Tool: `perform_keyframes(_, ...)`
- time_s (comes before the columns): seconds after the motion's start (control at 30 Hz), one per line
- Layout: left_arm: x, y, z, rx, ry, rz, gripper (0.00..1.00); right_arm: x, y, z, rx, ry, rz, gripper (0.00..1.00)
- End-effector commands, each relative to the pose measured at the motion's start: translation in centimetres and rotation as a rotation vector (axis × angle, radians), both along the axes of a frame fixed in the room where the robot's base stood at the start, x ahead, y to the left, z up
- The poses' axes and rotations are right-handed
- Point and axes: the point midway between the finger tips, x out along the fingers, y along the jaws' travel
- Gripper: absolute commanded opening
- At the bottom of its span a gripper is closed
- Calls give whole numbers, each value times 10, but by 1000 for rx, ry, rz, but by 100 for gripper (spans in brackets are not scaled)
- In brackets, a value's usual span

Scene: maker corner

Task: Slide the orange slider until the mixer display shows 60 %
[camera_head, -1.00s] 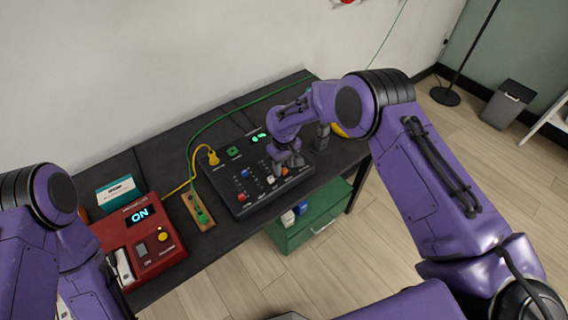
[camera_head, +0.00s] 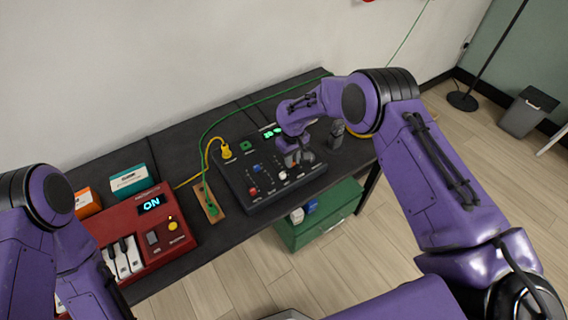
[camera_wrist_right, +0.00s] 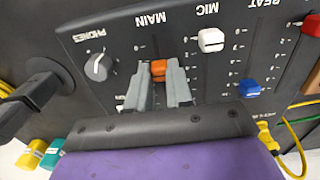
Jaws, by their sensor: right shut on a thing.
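The black mixer (camera_head: 246,189) lies on the dark table. Its green display (camera_head: 272,131) is lit beside my right wrist, but the digits are too small to read surely. The orange slider (camera_wrist_right: 158,68) sits in the MAIN track in the right wrist view. My right gripper (camera_wrist_right: 160,76) is shut on it, one grey finger on each side. In the head view this gripper (camera_head: 298,157) is over the mixer's right part, and the orange slider is hidden there. My left arm shows at the left edge, but its gripper is not in view.
The white slider (camera_wrist_right: 211,40), blue slider (camera_wrist_right: 250,88) and PHONES knob (camera_wrist_right: 99,67) are near the gripper. A red keyboard unit (camera_head: 160,235) reads ON at the left. Yellow and green cables run behind. A dark grey object (camera_head: 336,133) stands right of the mixer.

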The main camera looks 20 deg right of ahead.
Motion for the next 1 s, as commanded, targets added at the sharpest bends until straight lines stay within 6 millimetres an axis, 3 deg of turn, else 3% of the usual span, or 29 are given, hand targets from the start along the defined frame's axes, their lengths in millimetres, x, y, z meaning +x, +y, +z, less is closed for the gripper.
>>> perform_keyframes(0.23,0,0,0,0,-1,0,43,-1,-2,1,4,0,-6,0)
perform_keyframes(0.27,0,0,0,0,-1,0,43,-1,-2,1,4,0,-6,30)
perform_keyframes(0.3,0,0,0,0,-1,0,43,-1,-2,0,4,0,-5,43)
perform_keyframes(0.33,0,0,0,-1,0,0,43,-1,-1,0,4,0,-5,47)
perform_keyframes(0.67,0,0,-2,0,-1,0,43,0,0,5,3,-1,-4,47)
perform_keyframes(1.0,0,0,-22,-1,0,0,43,0,0,78,4,-4,-4,47)
